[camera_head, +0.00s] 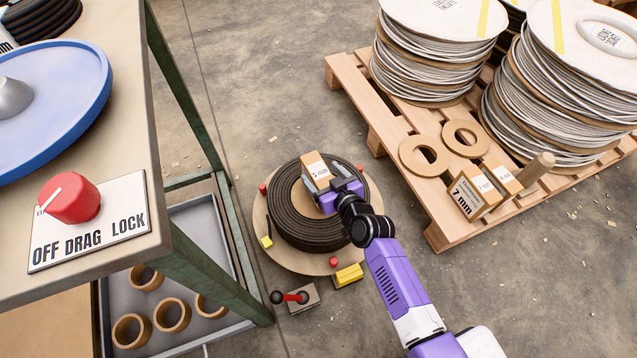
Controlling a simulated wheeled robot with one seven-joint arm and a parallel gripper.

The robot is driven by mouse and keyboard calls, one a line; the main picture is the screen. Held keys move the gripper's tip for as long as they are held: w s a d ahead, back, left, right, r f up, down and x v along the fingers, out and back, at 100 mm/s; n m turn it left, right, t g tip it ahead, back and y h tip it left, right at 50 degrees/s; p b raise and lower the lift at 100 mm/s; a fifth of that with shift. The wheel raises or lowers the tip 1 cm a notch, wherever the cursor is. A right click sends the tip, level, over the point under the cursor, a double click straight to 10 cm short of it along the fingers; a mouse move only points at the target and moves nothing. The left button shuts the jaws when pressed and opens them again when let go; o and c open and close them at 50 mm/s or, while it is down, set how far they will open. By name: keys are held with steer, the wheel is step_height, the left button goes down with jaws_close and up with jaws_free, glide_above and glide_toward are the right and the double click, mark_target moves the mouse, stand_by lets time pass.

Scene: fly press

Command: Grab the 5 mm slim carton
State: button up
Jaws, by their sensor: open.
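A slim brown carton with a white label (315,168) stands at the coil of dark strip (290,216), near its open middle. Its label is too small to read surely, though it looks like a 5. My gripper (337,182) is open and is right at the carton's near right side, over the coil. The jaws hide part of the carton, and I cannot tell whether they touch it. Another carton, marked 7 mm (466,198), stands on the pallet (436,232) at the right, with a smaller carton (502,178) beside it.
A red-handled lever (297,297) stands in front. A bench with a red knob (70,198) is at left. Stacked reels (432,62) and cardboard rings (424,155) sit on the pallet.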

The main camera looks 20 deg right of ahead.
steer(key=shift+x, duration=1.35)
jaws_close()
